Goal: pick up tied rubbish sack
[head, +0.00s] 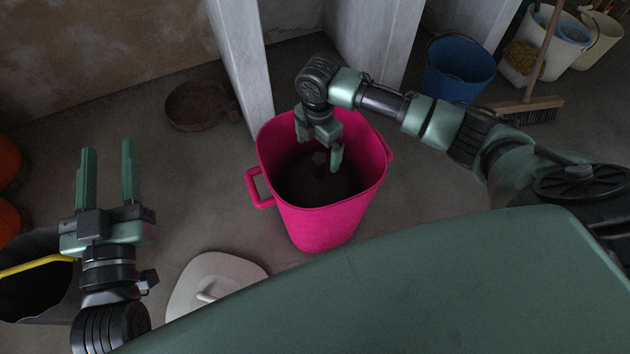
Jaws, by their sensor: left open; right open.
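A pink bin (325,225) with a side handle stands open on the floor in the middle. Inside it lies a dark mass that looks like the rubbish sack (318,185); a small lump, perhaps its tied neck, shows near the middle. My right gripper (320,146) reaches in from the right and points down into the bin mouth, above the sack. Its fingers are apart, and I see nothing held between them. My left gripper (108,148) is open and empty at the left, fingers pointing away, clear of the bin.
A pale lid (215,283) lies on the floor in front of the bin. A black container (40,295) with a yellow handle is at the far left. A rusty pan (198,105), pale posts (375,45), a blue bucket (458,68) and a broom (525,110) are behind.

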